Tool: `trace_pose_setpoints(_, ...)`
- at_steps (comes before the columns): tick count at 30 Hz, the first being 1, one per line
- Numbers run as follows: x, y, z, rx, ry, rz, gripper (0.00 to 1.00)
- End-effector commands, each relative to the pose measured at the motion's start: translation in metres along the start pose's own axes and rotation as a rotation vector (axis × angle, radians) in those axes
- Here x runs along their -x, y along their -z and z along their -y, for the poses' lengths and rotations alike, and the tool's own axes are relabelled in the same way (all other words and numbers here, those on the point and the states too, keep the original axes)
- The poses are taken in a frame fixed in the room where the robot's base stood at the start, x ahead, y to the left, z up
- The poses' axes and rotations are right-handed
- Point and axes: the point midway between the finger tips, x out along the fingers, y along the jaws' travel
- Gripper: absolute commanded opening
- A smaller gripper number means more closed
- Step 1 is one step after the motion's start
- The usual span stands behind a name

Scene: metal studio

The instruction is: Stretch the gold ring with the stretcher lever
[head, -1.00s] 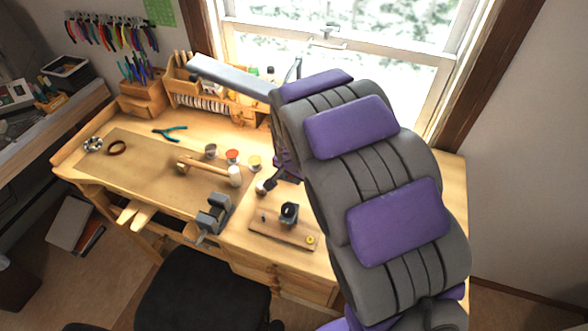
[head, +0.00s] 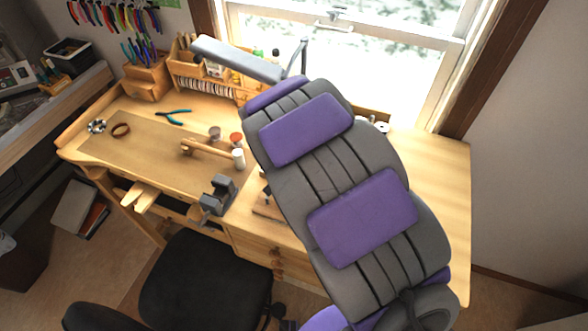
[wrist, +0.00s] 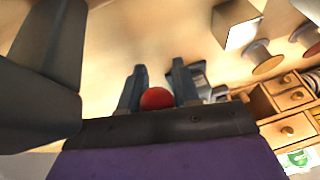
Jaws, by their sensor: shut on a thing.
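In the wrist view my gripper (wrist: 158,76) has its two dark fingers on either side of a round red knob (wrist: 158,99), close to the palm, and is shut on it. The knob looks like a lever end, but the lever's shaft is hidden. In the head view my gripper is hidden behind my own grey and purple arm. Only the left edge of the wooden board (head: 261,206) under the stretcher shows there. The rest of the stretcher and the gold ring are hidden by my arm.
On the workbench (head: 440,190) are a grey vise (head: 219,196), a mallet (head: 208,150), teal-handled pliers (head: 174,118) and a brown ring-shaped item (head: 121,129). A black chair (head: 200,280) stands in front. The bench's right end is clear.

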Motion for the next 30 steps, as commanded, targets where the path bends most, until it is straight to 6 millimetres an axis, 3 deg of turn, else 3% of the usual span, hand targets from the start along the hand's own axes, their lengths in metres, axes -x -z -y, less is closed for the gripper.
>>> trace_pose_setpoints(10,0.000,0.001,0.000,0.000,0.001,-0.001,0.00)
trace_pose_setpoints(11,0.000,0.001,0.000,0.000,0.001,-0.001,0.34)
trace_pose_setpoints(16,0.000,0.001,0.000,0.000,0.002,-0.001,0.50)
trace_pose_setpoints(25,0.003,0.001,0.000,-0.001,0.003,-0.002,0.51)
trace_pose_setpoints(30,0.019,0.002,0.001,-0.001,0.005,-0.005,0.51)
